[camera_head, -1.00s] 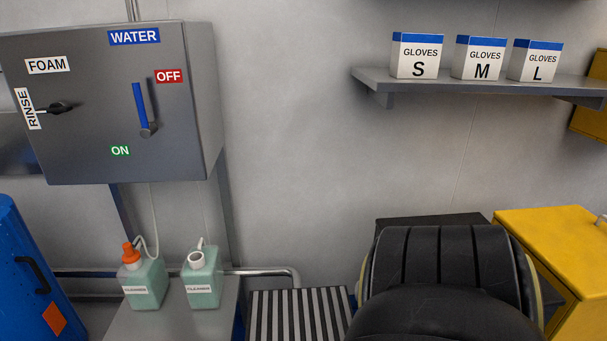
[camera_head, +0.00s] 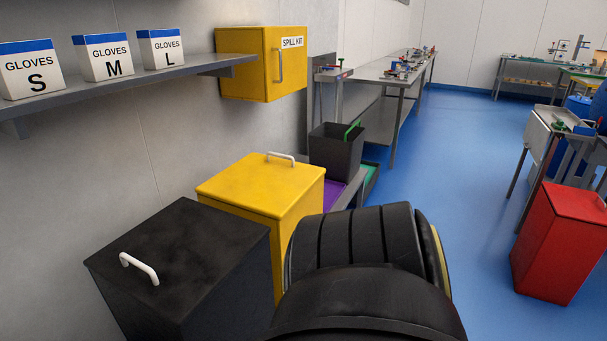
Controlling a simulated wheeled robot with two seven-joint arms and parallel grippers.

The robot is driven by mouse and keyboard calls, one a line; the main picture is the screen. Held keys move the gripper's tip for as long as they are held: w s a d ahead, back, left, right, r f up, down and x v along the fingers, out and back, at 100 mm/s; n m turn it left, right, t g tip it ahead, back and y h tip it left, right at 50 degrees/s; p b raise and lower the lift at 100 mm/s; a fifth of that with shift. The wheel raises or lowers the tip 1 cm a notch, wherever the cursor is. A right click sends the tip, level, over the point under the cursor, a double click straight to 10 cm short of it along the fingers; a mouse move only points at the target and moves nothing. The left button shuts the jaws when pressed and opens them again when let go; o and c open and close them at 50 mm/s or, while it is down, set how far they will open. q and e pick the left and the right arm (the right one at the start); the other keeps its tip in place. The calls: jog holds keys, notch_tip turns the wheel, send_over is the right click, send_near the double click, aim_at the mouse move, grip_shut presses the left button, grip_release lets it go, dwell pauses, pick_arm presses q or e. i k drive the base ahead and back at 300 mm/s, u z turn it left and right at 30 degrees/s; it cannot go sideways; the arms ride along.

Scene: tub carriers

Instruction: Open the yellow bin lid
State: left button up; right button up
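The yellow bin (camera_head: 286,216) stands against the wall near the middle of the head view. Its yellow lid (camera_head: 250,183) is shut, with a white bar handle (camera_head: 281,157) near the far edge of the top. A black ribbed part of my own body covers the bin's lower right side. Neither of my grippers is in view.
A black bin (camera_head: 185,250) with a white handle stands just left of the yellow bin. A dark open tub (camera_head: 336,153) is behind it. A red bin (camera_head: 560,240) stands at the right. A shelf with glove boxes (camera_head: 105,57) and a yellow spill kit cabinet (camera_head: 262,64) hang above. Blue floor (camera_head: 450,190) is free at right.

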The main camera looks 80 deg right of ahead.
aim_at(267, 185)
jog(key=z, duration=3.6)
jog(key=i, duration=3.15)
jog(key=u, duration=3.6)
jog(key=i, duration=0.5)
jog(key=z, duration=0.05)
